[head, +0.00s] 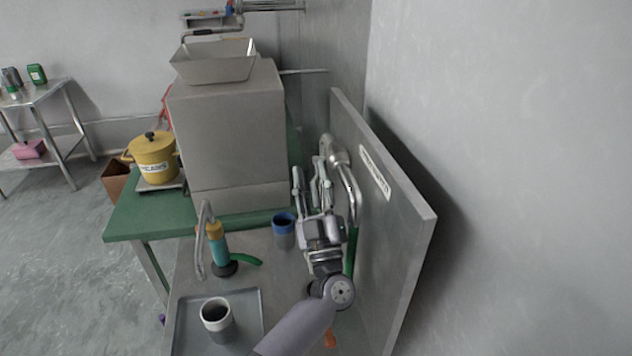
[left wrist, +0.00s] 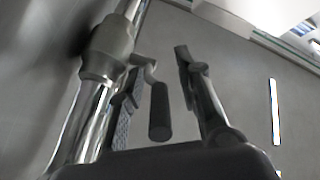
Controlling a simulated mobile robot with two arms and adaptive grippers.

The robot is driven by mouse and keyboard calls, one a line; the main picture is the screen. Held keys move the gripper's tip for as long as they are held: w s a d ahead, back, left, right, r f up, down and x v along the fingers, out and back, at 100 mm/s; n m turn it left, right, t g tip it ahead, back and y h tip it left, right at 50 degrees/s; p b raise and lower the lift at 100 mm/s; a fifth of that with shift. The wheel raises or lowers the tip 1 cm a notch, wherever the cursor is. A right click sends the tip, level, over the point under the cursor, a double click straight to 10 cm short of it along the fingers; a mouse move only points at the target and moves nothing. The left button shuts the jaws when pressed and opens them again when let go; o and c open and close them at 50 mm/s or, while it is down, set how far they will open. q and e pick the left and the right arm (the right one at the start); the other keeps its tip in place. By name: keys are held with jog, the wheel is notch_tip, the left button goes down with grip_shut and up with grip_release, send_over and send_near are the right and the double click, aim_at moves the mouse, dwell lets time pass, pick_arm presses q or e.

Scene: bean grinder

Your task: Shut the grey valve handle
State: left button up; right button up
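The grey valve handle (left wrist: 160,112) shows in the left wrist view as a short dark grip on a bent metal arm. It joins the valve body (left wrist: 108,48) on a shiny pipe (left wrist: 85,120). My left gripper (head: 311,180) is open, with its fingers reaching towards the pipe (head: 349,188) beside the upright panel. In the left wrist view the handle appears between the two fingers of my left gripper (left wrist: 155,78); I cannot tell whether either touches it. In the head view I cannot make out the handle clearly from the fingers. My right gripper is not in view.
A grey panel (head: 395,225) stands close on the right. A large grey machine (head: 235,140) with a hopper (head: 215,65) stands behind. A blue cup (head: 283,232), a teal-and-orange tool (head: 218,250) and a white cup (head: 216,318) on a tray (head: 253,308) stand left of my arm.

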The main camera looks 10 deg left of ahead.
aim_at(319, 200)
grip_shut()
pick_arm(q)
jog(key=v, duration=0.7)
jog(key=shift+s, duration=0.25)
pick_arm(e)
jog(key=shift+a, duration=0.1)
pick_arm(q)
jog(key=shift+d+f, duration=0.1)
jog(key=shift+c, duration=0.4)
